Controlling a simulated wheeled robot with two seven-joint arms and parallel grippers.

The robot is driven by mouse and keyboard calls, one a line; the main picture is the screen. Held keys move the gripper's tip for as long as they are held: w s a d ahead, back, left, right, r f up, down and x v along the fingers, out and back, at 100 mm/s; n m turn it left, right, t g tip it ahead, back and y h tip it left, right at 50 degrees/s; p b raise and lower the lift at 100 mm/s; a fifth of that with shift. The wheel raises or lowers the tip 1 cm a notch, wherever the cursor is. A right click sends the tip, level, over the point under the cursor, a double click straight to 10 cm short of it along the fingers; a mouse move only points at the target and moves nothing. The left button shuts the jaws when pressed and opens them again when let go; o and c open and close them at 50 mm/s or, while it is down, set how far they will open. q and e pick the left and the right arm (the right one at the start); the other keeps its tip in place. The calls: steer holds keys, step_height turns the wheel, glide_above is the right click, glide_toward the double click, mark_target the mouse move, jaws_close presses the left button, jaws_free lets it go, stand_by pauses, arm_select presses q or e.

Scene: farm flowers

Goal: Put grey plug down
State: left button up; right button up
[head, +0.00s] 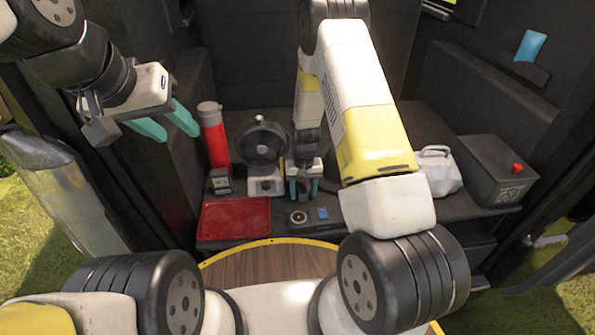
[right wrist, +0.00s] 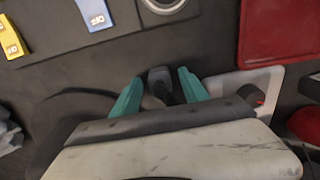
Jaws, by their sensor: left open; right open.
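A dark grey plug (right wrist: 161,82) shows in the right wrist view between the two teal fingertips of my right gripper (right wrist: 160,77). The fingers are open, with a gap on each side of the plug. In the head view my right gripper (head: 303,188) is low over the dark shelf (head: 365,213), behind a round socket (head: 298,216); the plug is hard to make out there. Whether the plug rests on the shelf is not clear. My left gripper (head: 165,125) is open and empty, raised at the left, away from the shelf.
A fan (head: 262,145) and a red extinguisher (head: 214,135) stand left of my right gripper. A red tray (head: 235,218) lies at the front left. A blue tag (head: 323,213) is beside the socket. A white jug (head: 438,171) and black box (head: 490,165) are at right.

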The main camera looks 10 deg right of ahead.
step_height(320, 180, up, 13)
step_height(320, 180, up, 10)
steer(key=t, duration=0.1)
glide_above(303, 188)
steer(key=s, duration=0.2)
steer(key=s+d+r+t+y, duration=0.2)
steer(key=s+r, duration=0.4)
steer(key=r, duration=0.4)
steer(key=s+r+t, duration=0.1)
steer(key=s+r, duration=0.4)
steer(key=s, duration=0.3)
steer(key=s+r+t, duration=0.2)
steer(key=s+r, duration=0.3)
steer(key=s, duration=0.3)
steer(key=shift+s+d+r+n, duration=0.15)
steer(key=shift+d+r+n, duration=0.15)
steer(key=shift+d, duration=0.1)
